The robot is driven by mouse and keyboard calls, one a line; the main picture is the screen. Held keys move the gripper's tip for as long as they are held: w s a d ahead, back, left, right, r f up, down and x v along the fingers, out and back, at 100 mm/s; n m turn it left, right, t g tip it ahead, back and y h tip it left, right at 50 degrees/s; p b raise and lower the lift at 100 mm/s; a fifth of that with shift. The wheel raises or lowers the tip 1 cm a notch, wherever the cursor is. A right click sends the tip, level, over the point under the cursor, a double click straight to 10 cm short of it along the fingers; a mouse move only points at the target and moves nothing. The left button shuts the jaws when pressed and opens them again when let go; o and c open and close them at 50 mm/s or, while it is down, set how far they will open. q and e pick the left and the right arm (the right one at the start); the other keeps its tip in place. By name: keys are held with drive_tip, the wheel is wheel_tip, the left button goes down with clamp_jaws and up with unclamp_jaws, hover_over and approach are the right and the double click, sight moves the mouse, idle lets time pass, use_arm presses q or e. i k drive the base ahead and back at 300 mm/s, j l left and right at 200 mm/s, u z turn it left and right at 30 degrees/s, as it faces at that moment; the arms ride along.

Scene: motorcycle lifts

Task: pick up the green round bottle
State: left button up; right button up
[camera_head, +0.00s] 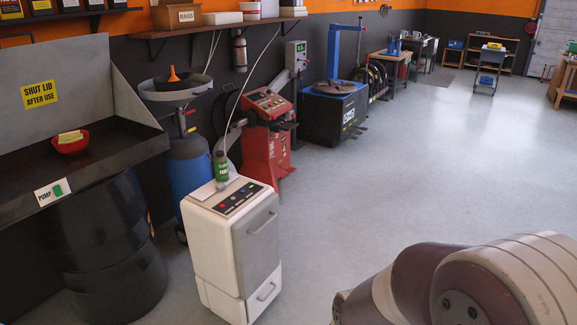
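The green round bottle (221,168) stands upright on top of the white cabinet (207,195), near its back edge and behind a dark button panel. It has a dark cap, a green body and a label too small to read. My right arm shows as large rounded links at the lower right, and no gripper fingers show on it. My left gripper is not in view either. Nothing touches the bottle except the cabinet top under it and perhaps the hose beside it.
A parts washer (112,150) on a black drum stands left, holding a red bowl (70,144). A blue oil drainer (190,165) and a red machine (264,150) stand behind the cabinet. A thin hose rises near the bottle. The floor (400,170) to the right is clear.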

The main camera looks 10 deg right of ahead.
sight(220, 160)
drive_tip(key=i+z, duration=0.1)
drive_tip(key=z, duration=0.3)
drive_tip(key=i+j+z, duration=0.1)
drive_tip(key=z, duration=0.3)
drive_tip(key=j+z, duration=0.2)
drive_tip(key=z, duration=0.2)
drive_tip(key=i+j+z, duration=0.2)
drive_tip(key=j, duration=0.45)
drive_tip(key=i+j+z, duration=0.15)
drive_tip(key=j, duration=0.5)
drive_tip(key=i+j+z, duration=0.2)
drive_tip(key=j, duration=0.45)
drive_tip(key=i+j+z, duration=0.15)
drive_tip(key=j, duration=0.55)
drive_tip(key=j+z, duration=0.2)
drive_tip(key=j, duration=1.1)
drive_tip(key=i+j, duration=0.1)
drive_tip(key=j, duration=0.55)
